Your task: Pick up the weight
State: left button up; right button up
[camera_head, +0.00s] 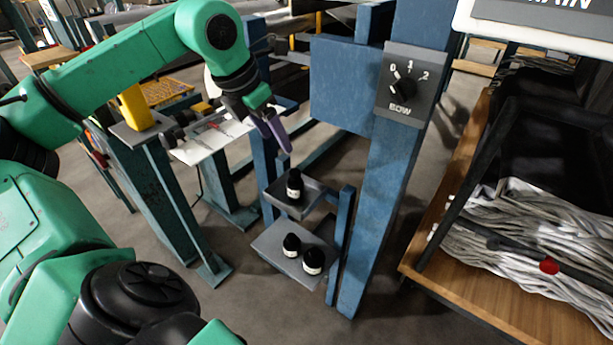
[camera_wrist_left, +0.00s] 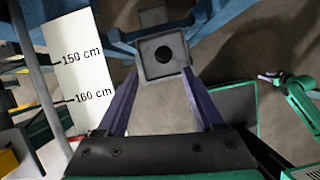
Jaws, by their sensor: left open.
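A black weight (camera_head: 294,187) with a white label stands upright on a small grey upper tray (camera_head: 312,198). Two similar weights, one at the left (camera_head: 291,245) and one at the right (camera_head: 313,261), stand on the lower grey tray (camera_head: 268,242). My left gripper (camera_head: 275,137) is above the upper tray, open and empty, apart from the weight. In the left wrist view a black round weight top (camera_wrist_left: 163,54) shows in a grey tray (camera_wrist_left: 150,73), beyond and between the purple fingers (camera_wrist_left: 160,74). A small gripper (camera_wrist_left: 270,77) on a green arm, apparently my right, shows at the right edge.
A blue post (camera_head: 365,210) with a grey dial box (camera_head: 404,85) rises right of the trays. A white plate (camera_head: 212,141) is left of the trays. Grey floor is clear in front.

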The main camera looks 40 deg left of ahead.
aim_at(294, 172)
pick_arm(q)
jog(key=x, duration=1.3)
jog(key=shift+s+d+f, duration=0.1)
jog(key=shift+d+f, duration=0.05)
jog(key=shift+d, duration=0.1)
grip_shut()
jog(key=shift+s, duration=0.1)
jog(key=shift+s, duration=0.1)
dwell(0.3)
